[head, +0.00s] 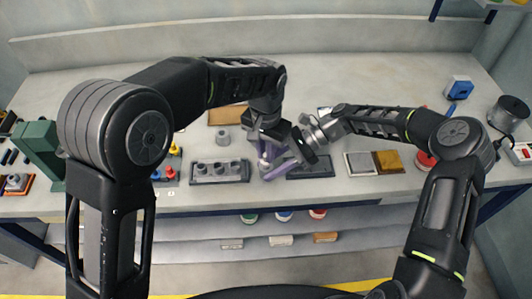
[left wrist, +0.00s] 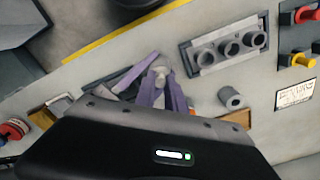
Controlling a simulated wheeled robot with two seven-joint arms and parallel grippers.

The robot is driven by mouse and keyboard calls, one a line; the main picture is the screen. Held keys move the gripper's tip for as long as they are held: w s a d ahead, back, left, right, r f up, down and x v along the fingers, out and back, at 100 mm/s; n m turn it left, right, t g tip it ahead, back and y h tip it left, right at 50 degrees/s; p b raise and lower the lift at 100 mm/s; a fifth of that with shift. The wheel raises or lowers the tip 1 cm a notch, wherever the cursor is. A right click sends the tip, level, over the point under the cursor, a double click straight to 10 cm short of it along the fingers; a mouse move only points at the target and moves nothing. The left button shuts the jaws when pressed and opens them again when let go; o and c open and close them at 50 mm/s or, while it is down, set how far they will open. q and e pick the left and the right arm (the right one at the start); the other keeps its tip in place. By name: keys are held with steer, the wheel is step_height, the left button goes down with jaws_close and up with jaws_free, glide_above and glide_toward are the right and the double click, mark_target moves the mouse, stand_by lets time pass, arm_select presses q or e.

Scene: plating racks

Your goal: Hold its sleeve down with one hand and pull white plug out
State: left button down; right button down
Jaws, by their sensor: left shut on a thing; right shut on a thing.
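The white plug (head: 264,164) shows as a small pale piece among the purple fingertips at the middle of the bench. My left gripper (head: 266,160) comes down over it from above. In the left wrist view, a pale piece (left wrist: 160,72) sits between the left fingertips (left wrist: 165,85), which are shut on it. My right gripper (head: 280,168) reaches in from the right, its fingers slanting low beside the left ones. It is shut; the sleeve it grips is mostly hidden by the fingers. I cannot tell how far the plug sits in the sleeve.
A grey rack with several round sleeves (head: 218,172) stands left of the grippers. A dark rack (head: 312,165) lies just right. A loose grey ring (head: 223,137) stands behind, near a brown board (head: 225,114). A grey-and-brown block pair (head: 374,162) lies farther right.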

arm_select(q)
steer(key=shift+r, duration=1.25)
arm_select(e)
steer(key=c, duration=0.8)
jaws_free()
steer(key=shift+c, duration=0.2)
steer(key=v, duration=0.7)
steer(key=shift+w+d+r, duration=0.1)
steer(key=shift+d, duration=0.15)
